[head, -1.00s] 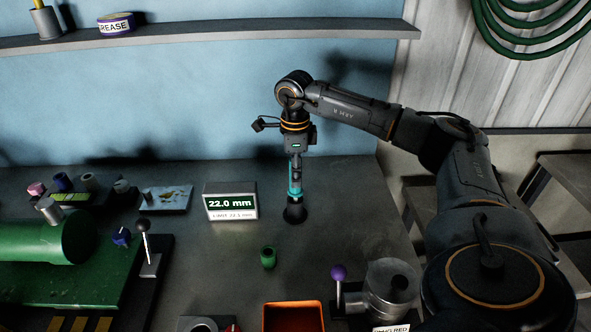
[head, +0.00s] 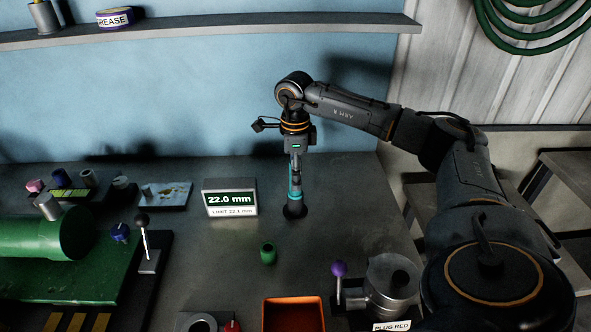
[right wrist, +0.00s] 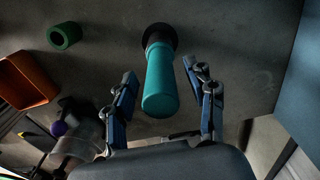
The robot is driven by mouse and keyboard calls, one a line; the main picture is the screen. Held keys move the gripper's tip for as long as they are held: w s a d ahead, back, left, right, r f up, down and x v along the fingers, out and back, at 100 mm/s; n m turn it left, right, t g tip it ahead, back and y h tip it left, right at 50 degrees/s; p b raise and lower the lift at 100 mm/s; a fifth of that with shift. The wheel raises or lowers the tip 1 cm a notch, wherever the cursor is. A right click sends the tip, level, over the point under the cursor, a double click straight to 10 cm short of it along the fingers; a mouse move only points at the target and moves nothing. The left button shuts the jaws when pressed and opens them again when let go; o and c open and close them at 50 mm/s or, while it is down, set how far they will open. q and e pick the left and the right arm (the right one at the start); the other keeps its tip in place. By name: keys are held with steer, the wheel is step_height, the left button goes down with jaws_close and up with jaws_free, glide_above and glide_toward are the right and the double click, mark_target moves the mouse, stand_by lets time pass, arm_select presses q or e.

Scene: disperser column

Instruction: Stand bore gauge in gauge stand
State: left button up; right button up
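The bore gauge, a teal-handled cylinder (head: 295,191), stands upright with its lower end at a black round gauge stand (head: 294,211) on the bench. In the right wrist view the teal handle (right wrist: 160,80) points toward the camera, with the dark stand (right wrist: 160,36) behind it. My right gripper (head: 296,172) is directly above, pointing down. In the right wrist view its fingers (right wrist: 160,82) are apart, one on each side of the handle, with gaps visible on both sides. The seating inside the stand is hidden. My left gripper is not in view.
A display reading 22.0 mm (head: 230,198) stands left of the stand. A green ring (head: 268,254) and an orange bin (head: 293,316) are in front. A purple-knobbed lever (head: 339,270) and metal cylinder (head: 391,281) stand at front right. A green machine (head: 45,240) fills the left.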

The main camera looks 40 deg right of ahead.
step_height(320, 180, up, 12)
stand_by(0.6)
